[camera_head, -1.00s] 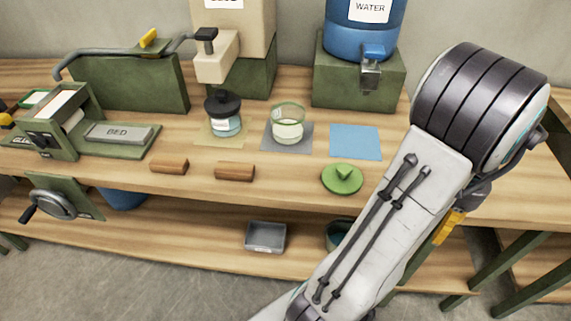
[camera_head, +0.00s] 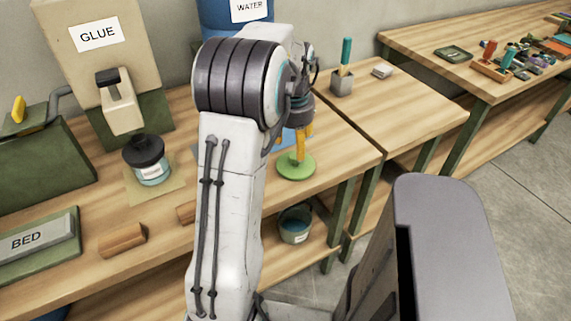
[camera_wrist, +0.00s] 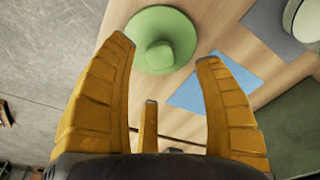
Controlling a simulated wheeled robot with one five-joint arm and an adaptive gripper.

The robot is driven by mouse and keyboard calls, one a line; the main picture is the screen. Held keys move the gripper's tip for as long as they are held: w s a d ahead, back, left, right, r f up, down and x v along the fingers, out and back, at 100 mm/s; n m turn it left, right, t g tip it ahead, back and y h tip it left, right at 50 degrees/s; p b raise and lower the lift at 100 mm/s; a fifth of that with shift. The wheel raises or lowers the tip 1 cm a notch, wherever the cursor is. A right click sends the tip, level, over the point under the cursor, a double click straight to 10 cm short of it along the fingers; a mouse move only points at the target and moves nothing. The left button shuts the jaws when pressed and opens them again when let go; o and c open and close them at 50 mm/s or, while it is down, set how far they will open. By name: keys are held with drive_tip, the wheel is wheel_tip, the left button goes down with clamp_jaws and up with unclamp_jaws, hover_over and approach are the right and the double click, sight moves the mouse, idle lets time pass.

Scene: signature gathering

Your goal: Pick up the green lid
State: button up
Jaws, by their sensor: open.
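The green lid (camera_head: 289,172) lies flat on the wooden bench near its front edge, with a knob on top. In the wrist view the round lid (camera_wrist: 182,24) is at the top centre, just beyond my fingertips. My gripper (camera_head: 300,157) has yellow fingers pointing down over the lid. In the wrist view my gripper (camera_wrist: 162,62) is open and empty, its fingers spread with the lid's knob ahead of the gap. I cannot tell whether a fingertip touches the lid.
A blue mat (camera_wrist: 240,68) lies beside the lid. A jar (camera_wrist: 309,22) stands on a grey mat (camera_wrist: 272,25). A black-topped jar (camera_head: 150,166) and wooden blocks (camera_head: 122,240) are left of my arm. A pot (camera_head: 295,222) is on the lower shelf. A cup (camera_head: 342,84) stands behind right.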

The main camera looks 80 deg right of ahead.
sight(296, 161)
drive_tip(key=shift+s+d+f, duration=0.15)
drive_tip(key=shift+d+f, duration=0.05)
drive_tip(key=shift+f, duration=0.55)
drive_tip(key=shift+d+f, duration=0.25)
drive_tip(key=shift+f, duration=1.05)
drive_tip(key=shift+d+f, duration=0.25)
drive_tip(key=shift+f, duration=1)
drive_tip(key=c, duration=1)
